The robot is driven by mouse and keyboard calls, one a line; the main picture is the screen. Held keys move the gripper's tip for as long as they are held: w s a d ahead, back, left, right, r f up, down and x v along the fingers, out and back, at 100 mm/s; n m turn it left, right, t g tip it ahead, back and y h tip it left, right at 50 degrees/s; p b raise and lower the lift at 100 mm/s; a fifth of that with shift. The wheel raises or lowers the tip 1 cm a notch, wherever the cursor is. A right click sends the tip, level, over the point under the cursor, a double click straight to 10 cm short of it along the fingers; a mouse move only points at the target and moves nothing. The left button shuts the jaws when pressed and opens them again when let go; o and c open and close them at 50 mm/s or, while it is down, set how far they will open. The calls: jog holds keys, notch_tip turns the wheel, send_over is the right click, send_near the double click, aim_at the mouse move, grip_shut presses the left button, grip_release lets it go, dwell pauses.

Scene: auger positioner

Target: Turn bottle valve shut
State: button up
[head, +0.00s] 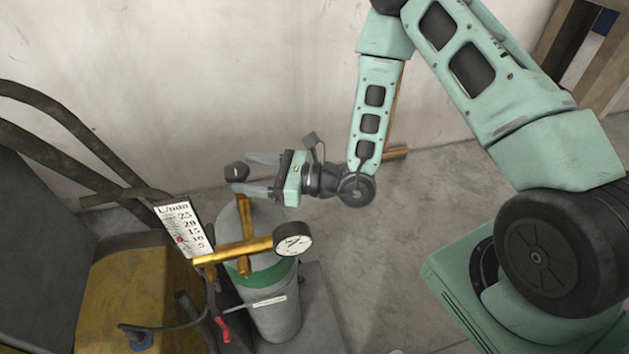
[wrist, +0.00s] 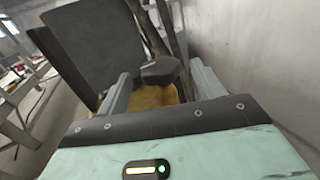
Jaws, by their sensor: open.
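The grey gas bottle (head: 272,300) with a green band stands upright, left of my arm in the head view. Its brass valve stem (head: 245,218) rises from the top and carries a dark valve knob (head: 236,172). My gripper (head: 243,173) is open and empty, level with the knob, with its fingers pointing left towards it. In the wrist view, the dark knob (wrist: 160,70) shows between the two fingertips (wrist: 160,78), with gaps on both sides. I cannot tell how far the knob reaches between the fingers.
A round gauge (head: 293,239) and a white flow scale (head: 180,225) sit on the brass fitting below the knob. A yellow and grey chair-like item (head: 130,290) with dark bars stands at left. The wall (head: 200,80) is close behind.

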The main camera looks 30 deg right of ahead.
jog(key=v, duration=1.4)
jog(key=shift+b, duration=0.3)
